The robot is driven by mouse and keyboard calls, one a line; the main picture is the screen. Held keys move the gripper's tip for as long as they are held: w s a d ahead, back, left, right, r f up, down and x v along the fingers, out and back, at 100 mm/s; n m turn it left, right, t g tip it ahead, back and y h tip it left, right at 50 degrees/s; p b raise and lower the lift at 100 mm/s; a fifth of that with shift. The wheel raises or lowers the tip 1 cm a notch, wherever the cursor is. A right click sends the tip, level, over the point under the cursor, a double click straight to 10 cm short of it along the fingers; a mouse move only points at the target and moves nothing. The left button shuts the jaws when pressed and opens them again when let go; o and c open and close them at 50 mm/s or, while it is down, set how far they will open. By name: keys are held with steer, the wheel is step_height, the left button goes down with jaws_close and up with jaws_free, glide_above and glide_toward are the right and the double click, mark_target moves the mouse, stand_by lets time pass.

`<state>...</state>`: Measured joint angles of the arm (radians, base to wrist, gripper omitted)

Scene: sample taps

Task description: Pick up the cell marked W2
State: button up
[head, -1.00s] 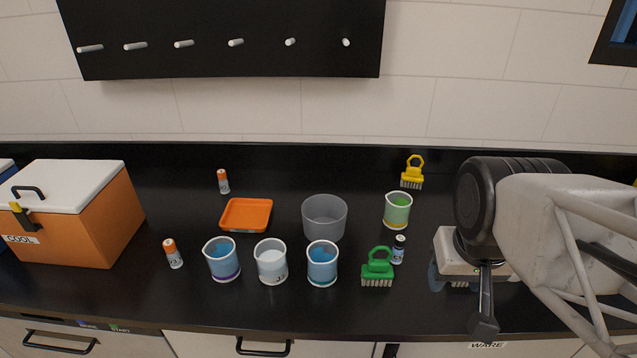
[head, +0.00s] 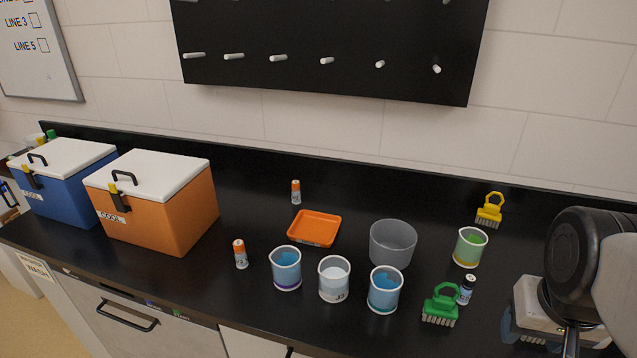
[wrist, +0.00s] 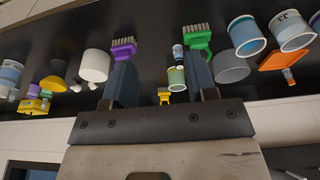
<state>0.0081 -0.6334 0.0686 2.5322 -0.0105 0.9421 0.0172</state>
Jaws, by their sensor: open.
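Three small capped cells stand upright on the black counter, and I cannot read W2 on any of them. One has an orange cap (head: 240,254) and stands left of the beakers. Another orange-capped cell (head: 296,192) stands behind the orange tray. A white cell with a dark label (head: 466,290) stands beside the green brush; it also shows in the wrist view (wrist: 178,53). My gripper (wrist: 161,82) is open and empty, its two blue fingers spread apart above the counter. In the head view it is at the lower right, partly cut off, right of the white cell and apart from it.
An orange tray (head: 314,229), a grey tub (head: 392,244) and several beakers, one blue (head: 286,269), fill the middle. A green brush (head: 441,305) touches or nearly touches the white cell. A yellow brush (head: 490,210) is behind. Coolers (head: 155,200) stand left.

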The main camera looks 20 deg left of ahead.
mark_target(296, 193)
steer(key=shift+o, duration=0.5)
steer(key=w+a+m+g+y, duration=0.2)
steer(key=w+a+m+y, duration=0.15)
steer(key=w+a, duration=0.9)
steer(key=w+a+m+g+y, duration=0.3)
steer(key=w+a, duration=0.5)
steer(key=w, duration=0.9)
steer(key=w+a+f+m+y, duration=0.2)
steer(key=w+a+f, duration=0.2)
steer(key=w+a, duration=0.3)
steer(key=w+a+f+m+g+y, duration=0.1)
steer(key=w+a+f, duration=0.4)
steer(key=a, duration=0.5)
steer(key=w+a+f+m+y, duration=0.3)
steer(key=w+a+f+m, duration=0.1)
steer(key=w+a, duration=0.4)
steer(key=shift+w+a+f+m+g+y, duration=0.2)
steer(key=shift+w+f, duration=0.1)
steer(key=shift+w, duration=0.1)
steer(key=shift+w+a+f+m+g+y, duration=0.1)
steer(key=shift+w+f+m, duration=0.05)
steer(key=shift+w+f, duration=0.2)
steer(key=shift+w+a+f, duration=0.1)
steer(key=shift+w+a, duration=0.05)
steer(key=shift+a, duration=0.1)
